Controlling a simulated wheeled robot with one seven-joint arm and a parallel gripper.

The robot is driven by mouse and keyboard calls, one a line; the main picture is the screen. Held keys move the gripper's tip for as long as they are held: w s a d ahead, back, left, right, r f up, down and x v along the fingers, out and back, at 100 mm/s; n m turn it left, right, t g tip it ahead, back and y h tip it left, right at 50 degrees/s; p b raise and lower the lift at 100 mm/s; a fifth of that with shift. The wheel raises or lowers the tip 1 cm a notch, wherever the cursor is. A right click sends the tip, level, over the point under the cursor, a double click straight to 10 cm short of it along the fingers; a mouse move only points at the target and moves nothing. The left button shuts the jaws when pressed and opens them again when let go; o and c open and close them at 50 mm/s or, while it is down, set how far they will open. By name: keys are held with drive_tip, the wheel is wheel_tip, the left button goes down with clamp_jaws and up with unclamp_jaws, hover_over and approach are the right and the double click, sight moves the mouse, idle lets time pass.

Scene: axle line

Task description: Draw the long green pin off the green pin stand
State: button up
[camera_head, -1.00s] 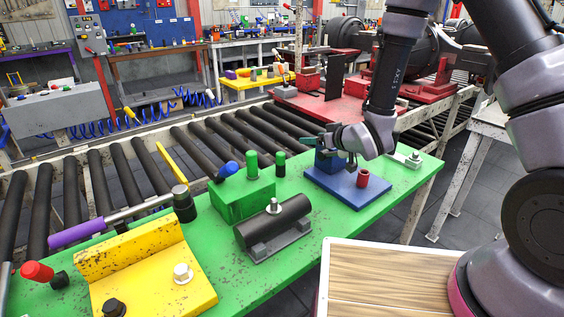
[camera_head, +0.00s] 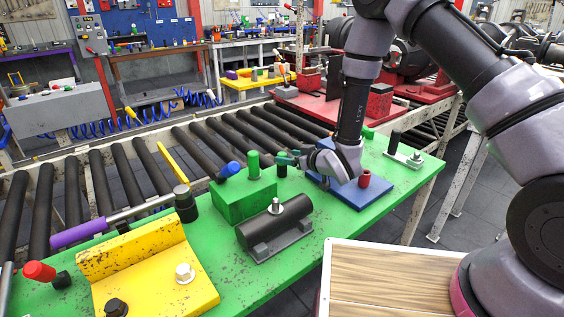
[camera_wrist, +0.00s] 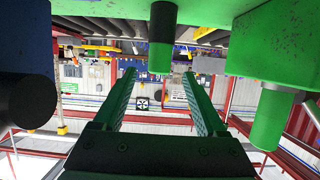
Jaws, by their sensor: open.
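The green pin stand (camera_head: 240,203) is a green block on the green table. A green pin (camera_head: 253,166) stands upright on it; the wrist view shows it at right (camera_wrist: 269,125), outside the fingers. A second green-tipped pin (camera_head: 281,170) with a dark lower part stands just right of and behind the block. In the wrist view, which is upside down, this second pin (camera_wrist: 161,58) sits between my open fingers, with space on both sides. My gripper (camera_head: 287,158) is open and empty, low over the table, pointing left. I cannot tell which pin is the longer.
A dark cylinder on a cradle (camera_head: 272,229) stands in front of the block. A blue-tipped handle (camera_head: 229,171) is at its left. Rollers run behind the table.

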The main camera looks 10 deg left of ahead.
sight(282, 154)
drive_tip(key=x, duration=0.4)
drive_tip(key=shift+w+a+r, duration=0.1)
drive_tip(key=shift+w, duration=0.1)
clamp_jaws()
drive_tip(key=shift+r, duration=0.1)
wheel_tip(282, 154, up, 10)
drive_tip(key=shift+f, duration=0.1)
idle(0.4)
idle(0.6)
